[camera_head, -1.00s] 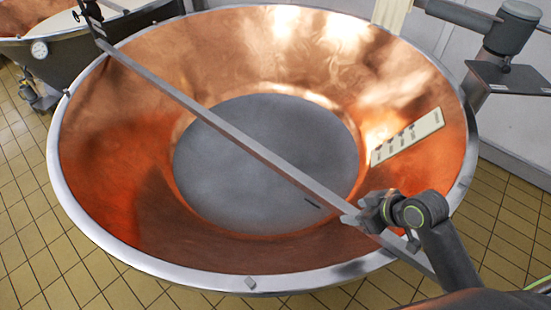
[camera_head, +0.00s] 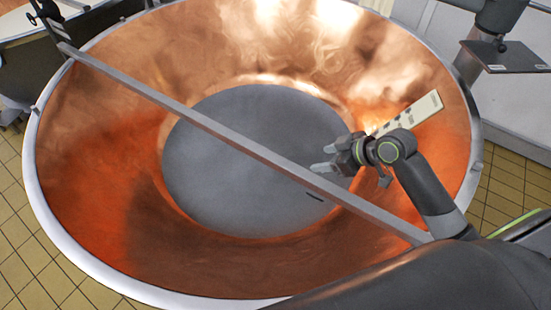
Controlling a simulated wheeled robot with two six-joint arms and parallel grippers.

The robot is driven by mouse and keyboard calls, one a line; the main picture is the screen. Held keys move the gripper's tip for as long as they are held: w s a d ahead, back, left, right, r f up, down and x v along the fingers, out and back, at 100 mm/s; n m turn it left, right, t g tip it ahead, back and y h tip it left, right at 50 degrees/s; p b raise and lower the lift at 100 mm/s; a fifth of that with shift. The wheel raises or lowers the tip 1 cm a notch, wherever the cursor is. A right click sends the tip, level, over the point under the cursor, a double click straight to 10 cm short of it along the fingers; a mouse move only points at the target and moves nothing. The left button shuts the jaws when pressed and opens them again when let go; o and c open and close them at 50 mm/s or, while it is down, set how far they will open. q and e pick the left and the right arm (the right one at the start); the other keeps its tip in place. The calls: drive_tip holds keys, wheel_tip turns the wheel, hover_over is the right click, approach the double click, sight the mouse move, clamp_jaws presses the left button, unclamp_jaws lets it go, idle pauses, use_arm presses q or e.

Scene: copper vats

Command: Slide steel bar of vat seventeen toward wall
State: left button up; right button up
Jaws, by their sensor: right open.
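The copper vat (camera_head: 90,155) fills most of the view, with a pale steel rim and a grey bottom. A long steel bar (camera_head: 200,123) lies across it, from the upper left rim to the lower right. The bar's lower right end is partly hidden behind my arm. My right gripper (camera_head: 323,159) is open and empty over the vat. Its fingertips point left and appear just above the bar in the picture, on its far side. I cannot tell how high they are above the bar. My left gripper is not in view. No vat number is readable.
A pale strip with dark marks (camera_head: 412,112) shows against the copper wall behind my gripper. A dark flat plate (camera_head: 505,57) on a grey fixture stands at the upper right. Yellow tiled floor (camera_head: 505,190) surrounds the vat.

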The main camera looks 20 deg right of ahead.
sight(289, 165)
drive_tip(key=x, duration=0.5)
drive_tip(key=shift+f, duration=0.35)
drive_tip(key=x, duration=0.9)
drive_tip(key=shift+w+a+f, duration=0.1)
drive_tip(key=shift+w+f, duration=0.05)
drive_tip(key=shift+w, duration=0.1)
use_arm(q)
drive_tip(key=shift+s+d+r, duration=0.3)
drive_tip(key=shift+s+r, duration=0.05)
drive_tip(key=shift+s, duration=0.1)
use_arm(e)
drive_tip(key=shift+w+a+f, duration=0.3)
drive_tip(key=shift+w+f, duration=0.1)
drive_tip(key=shift+f, duration=0.15)
clamp_jaws()
